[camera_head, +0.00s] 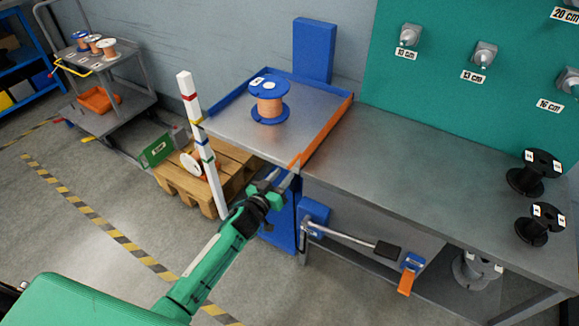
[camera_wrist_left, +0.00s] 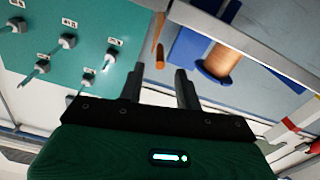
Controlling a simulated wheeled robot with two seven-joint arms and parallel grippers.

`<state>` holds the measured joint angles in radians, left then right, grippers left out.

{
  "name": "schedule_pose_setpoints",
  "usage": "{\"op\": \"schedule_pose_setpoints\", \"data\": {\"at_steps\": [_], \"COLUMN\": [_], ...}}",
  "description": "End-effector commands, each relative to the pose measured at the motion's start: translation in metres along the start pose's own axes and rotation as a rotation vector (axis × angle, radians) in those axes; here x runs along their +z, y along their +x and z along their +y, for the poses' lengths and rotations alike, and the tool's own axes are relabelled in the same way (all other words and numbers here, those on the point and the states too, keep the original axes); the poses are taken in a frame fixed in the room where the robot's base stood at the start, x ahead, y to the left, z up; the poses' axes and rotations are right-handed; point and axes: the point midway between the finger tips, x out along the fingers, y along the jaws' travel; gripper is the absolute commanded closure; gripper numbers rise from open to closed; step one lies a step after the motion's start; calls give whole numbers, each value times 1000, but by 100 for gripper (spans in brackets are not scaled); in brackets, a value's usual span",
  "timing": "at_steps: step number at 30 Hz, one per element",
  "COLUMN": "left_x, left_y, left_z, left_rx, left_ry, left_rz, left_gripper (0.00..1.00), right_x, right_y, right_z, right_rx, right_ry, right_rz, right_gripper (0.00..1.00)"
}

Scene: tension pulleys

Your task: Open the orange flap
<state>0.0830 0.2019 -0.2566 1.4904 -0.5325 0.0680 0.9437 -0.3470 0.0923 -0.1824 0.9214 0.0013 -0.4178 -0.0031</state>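The orange flap (camera_head: 328,126) runs along the right edge of the grey platform (camera_head: 226,126), beside the workbench. It looks raised like a low wall. A spool with copper-coloured wire and blue ends (camera_head: 269,100) stands on the platform. My left gripper (camera_head: 285,182) is just below the near end of the flap. In the left wrist view, its two dark fingers (camera_wrist_left: 158,88) are apart with nothing between them. Orange parts (camera_wrist_left: 158,40) show just beyond the fingertips; whether they touch cannot be told. The copper spool (camera_wrist_left: 219,58) is to their right. My right gripper is not seen.
The grey workbench (camera_head: 420,165) holds two black spools (camera_head: 535,172) at its right. A lever with a black handle (camera_head: 387,249) and an orange pedal (camera_head: 406,282) are below it. A striped white post (camera_head: 203,145) and wooden pallet (camera_head: 230,160) stand left.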

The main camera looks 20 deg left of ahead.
Motion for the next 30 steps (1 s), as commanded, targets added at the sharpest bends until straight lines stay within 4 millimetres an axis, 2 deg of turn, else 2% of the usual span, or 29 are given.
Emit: {"op": "schedule_pose_setpoints", "data": {"at_steps": [3,9,14,22,27,30], "left_x": [-1,0,0,1,1,1], "left_y": [21,43,50,50,50,50], "left_z": [0,0,0,0,0,0], "left_rx": [0,-1,0,0,0,0], "left_ry": [-1,-1,-1,-1,0,0], "left_rz": [1,0,-1,-1,-1,-1], "left_gripper": [66,66,66,66,99,100], "right_x": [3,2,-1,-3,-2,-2], "right_y": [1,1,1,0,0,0], "right_z": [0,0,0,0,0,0], "right_rx": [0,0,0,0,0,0], "right_ry": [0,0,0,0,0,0], "right_rz": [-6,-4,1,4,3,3], "right_gripper": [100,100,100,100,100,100]}}
